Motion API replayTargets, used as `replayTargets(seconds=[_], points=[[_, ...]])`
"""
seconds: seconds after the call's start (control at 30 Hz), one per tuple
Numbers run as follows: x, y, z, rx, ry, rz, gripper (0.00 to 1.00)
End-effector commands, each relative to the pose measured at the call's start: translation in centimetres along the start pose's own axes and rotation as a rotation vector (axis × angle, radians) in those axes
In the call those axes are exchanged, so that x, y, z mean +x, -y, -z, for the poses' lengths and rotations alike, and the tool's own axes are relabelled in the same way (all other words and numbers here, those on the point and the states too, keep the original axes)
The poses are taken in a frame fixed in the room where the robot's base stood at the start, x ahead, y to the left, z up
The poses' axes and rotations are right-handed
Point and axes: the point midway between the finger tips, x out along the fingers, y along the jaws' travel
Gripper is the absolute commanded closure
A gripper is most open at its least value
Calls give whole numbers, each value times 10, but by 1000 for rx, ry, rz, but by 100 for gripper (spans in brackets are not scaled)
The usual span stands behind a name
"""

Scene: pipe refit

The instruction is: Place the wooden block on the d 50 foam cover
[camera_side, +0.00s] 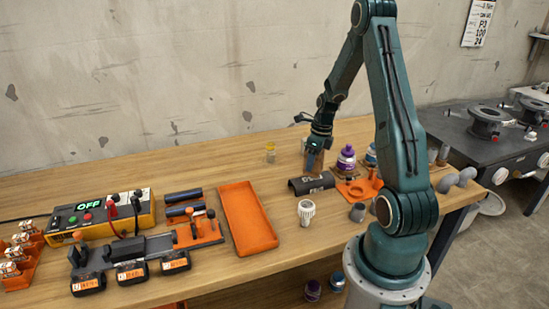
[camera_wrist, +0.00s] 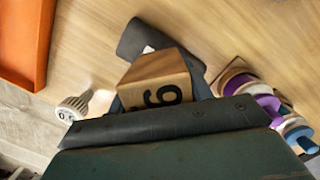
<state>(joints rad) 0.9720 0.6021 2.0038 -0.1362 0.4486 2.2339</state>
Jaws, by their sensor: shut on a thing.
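The wooden block (camera_wrist: 158,82), with a dark numeral on one face, is held in my gripper (camera_side: 315,152). In the side view the block (camera_side: 313,162) shows only partly, below the jaws. The dark foam cover (camera_side: 311,184) is a half-round shell lying on the table, with pale marking on its front. In the side view it appears just below the block; whether they touch I cannot tell. In the wrist view the cover (camera_wrist: 140,38) shows beyond the block, which hides part of it.
A white ribbed fitting (camera_side: 306,211) stands in front of the cover. An orange tray (camera_side: 247,217) lies left.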

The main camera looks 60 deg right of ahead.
Motion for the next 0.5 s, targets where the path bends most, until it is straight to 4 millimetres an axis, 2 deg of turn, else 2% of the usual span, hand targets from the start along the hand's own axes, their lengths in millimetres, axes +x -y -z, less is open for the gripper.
replayTargets(seconds=[0.2, 0.5], points=[[20, 0, 3, -1, 0, 0, 77], [21, 0, 3, -1, 1, 1, 77]])
